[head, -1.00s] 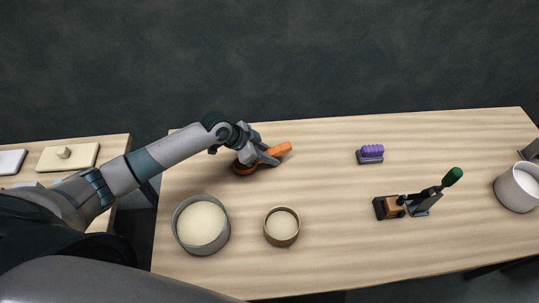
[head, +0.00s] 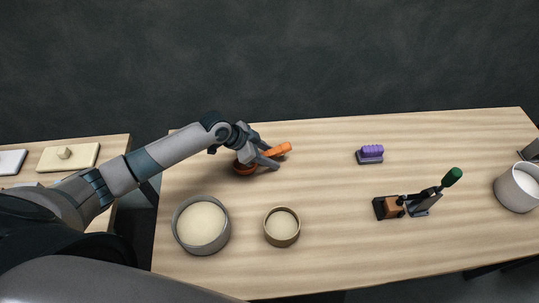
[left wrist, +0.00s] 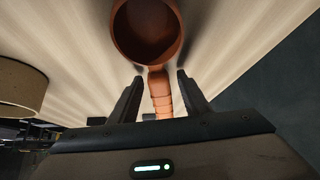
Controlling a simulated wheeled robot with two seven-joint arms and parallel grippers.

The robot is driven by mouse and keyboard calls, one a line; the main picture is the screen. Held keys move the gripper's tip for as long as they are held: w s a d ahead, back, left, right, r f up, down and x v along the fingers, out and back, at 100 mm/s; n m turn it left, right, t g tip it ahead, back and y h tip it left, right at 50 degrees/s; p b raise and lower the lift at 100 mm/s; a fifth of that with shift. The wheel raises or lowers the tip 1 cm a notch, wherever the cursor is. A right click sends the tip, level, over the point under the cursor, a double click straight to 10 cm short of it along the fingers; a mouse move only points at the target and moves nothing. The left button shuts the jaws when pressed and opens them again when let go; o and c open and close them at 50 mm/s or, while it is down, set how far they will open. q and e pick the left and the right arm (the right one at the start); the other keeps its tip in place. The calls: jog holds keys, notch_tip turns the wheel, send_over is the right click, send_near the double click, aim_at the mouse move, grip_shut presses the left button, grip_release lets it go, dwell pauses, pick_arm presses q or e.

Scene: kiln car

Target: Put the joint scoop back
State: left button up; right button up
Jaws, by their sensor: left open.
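The scoop lies on the table at the back left, with a brown round bowl (head: 243,169) and an orange handle (head: 279,150) pointing to the upper right. In the left wrist view the scoop's bowl (left wrist: 147,32) is at the top, with its ribbed handle (left wrist: 160,92) running down between the fingers. My left gripper (head: 271,158) is open around the handle, one finger on each side with a visible gap. It partly hides the scoop in the head view. My right gripper is not in view.
A grey tub (head: 228,232) and a smaller tan tub (head: 266,232) hold pale powder at the front left. The table's middle is clear.

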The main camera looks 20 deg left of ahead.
pick_arm(q)
jog(key=shift+p+v, duration=2.75)
jog(key=shift+v, duration=1.15)
jog(key=b+v, duration=0.6)
jog(key=v, duration=1.1)
jog(key=shift+r, duration=0.15)
jog(key=shift+a, duration=0.1)
jog(key=shift+s, duration=0.15)
